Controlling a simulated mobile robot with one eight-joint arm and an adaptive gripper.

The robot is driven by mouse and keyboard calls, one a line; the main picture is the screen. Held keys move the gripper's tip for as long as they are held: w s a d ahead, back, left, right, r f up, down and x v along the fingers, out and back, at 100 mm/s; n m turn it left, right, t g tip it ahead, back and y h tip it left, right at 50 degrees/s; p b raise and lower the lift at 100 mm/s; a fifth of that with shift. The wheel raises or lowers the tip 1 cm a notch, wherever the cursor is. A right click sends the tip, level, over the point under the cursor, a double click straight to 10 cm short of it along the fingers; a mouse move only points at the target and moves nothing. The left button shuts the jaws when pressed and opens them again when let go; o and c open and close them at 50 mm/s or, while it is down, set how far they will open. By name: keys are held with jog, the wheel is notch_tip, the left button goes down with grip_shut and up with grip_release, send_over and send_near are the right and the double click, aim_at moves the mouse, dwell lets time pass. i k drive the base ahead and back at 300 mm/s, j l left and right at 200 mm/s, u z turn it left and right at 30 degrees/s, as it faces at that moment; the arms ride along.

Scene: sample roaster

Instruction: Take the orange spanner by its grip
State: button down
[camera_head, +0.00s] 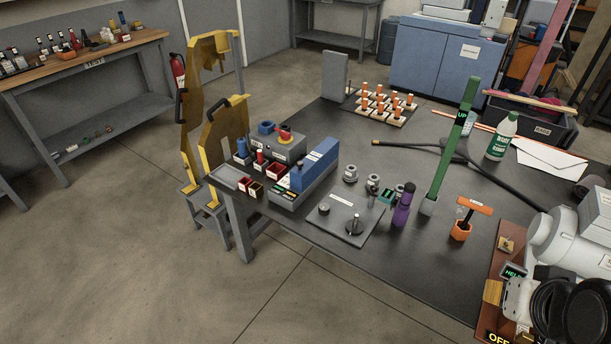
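An orange T-shaped tool, which looks like the orange spanner (474,206), stands towards the right of the dark workbench. Its orange crossbar carries a pale label and slopes slightly down to the right. Its stem goes down into an orange block-shaped holder (461,231), which hides the lower end. No gripper touches the spanner. Dark rounded parts at the lower right corner may belong to my gripper, well apart from the spanner. I cannot make out its fingertips or whether it is open.
A purple bottle (402,206) and a tall green post (455,140) stand left of the spanner. A white machine (563,238) crowds its right side. Bare bench (425,262) shows in front.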

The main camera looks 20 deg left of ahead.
aim_at(472, 204)
jog(key=i+j+z, duration=0.7)
jog(key=j, duration=0.25)
jog(key=i+j+z, duration=0.25)
jog(key=j, duration=0.15)
jog(key=j+z, duration=0.25)
jog(key=j, duration=0.15)
jog(key=i, duration=0.05)
